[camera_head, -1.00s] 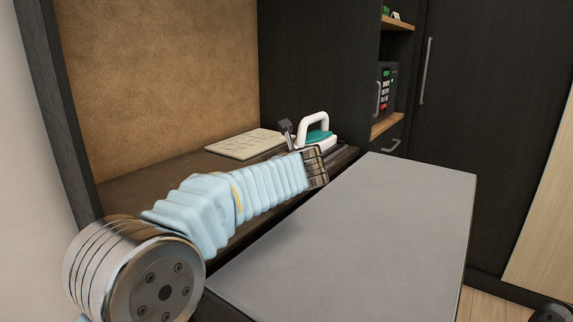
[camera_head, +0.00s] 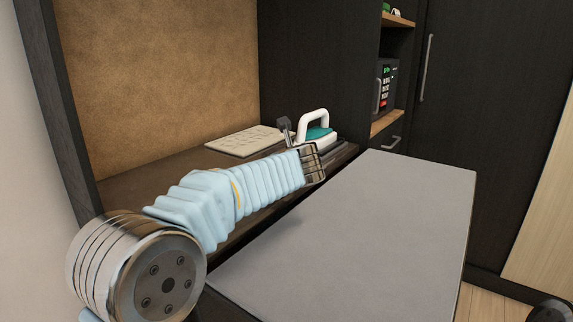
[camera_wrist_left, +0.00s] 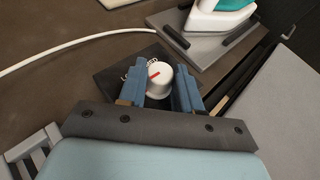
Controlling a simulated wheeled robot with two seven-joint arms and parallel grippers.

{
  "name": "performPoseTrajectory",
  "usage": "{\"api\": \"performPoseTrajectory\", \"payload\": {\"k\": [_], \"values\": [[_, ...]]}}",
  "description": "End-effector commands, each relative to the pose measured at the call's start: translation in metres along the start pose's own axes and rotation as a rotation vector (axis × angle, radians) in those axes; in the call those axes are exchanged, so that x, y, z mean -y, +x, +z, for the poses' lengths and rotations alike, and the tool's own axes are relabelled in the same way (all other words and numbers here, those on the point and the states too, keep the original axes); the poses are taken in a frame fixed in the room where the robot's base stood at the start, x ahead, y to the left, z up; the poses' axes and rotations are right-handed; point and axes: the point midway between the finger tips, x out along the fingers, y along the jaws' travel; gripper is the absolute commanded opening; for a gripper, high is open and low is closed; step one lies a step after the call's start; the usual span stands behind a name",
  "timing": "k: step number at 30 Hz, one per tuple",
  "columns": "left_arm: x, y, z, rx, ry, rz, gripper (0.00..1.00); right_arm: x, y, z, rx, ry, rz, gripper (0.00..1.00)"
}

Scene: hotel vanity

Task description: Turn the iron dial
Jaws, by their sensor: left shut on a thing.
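The iron dial (camera_wrist_left: 159,77) is a white round knob with a red pointer mark on a dark plate (camera_wrist_left: 118,75) in the left wrist view. My left gripper (camera_wrist_left: 160,88) has its two blue fingers on either side of the knob and is shut on it. In the head view my left gripper (camera_head: 300,140) reaches in over the dark counter, and my arm hides the dial. The white and teal iron (camera_head: 317,130) stands just beyond the gripper; it also shows in the left wrist view (camera_wrist_left: 222,18).
The iron rests on a grey stand (camera_wrist_left: 200,45), with a white cord (camera_wrist_left: 70,48) running left from it. A pale flat panel (camera_head: 245,141) lies at the back of the counter. The grey board (camera_head: 370,220) to the right is clear.

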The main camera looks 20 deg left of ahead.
Motion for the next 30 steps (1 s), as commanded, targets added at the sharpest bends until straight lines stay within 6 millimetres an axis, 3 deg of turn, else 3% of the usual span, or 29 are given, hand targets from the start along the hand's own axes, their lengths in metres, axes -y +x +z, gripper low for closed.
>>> {"api": "performPoseTrajectory", "payload": {"k": [30], "values": [[-0.014,0.007,0.0,-0.005,0.249,-0.626,0.03,0.0,0.0,0.0,0.0,0.0,0.0,0.43]]}}
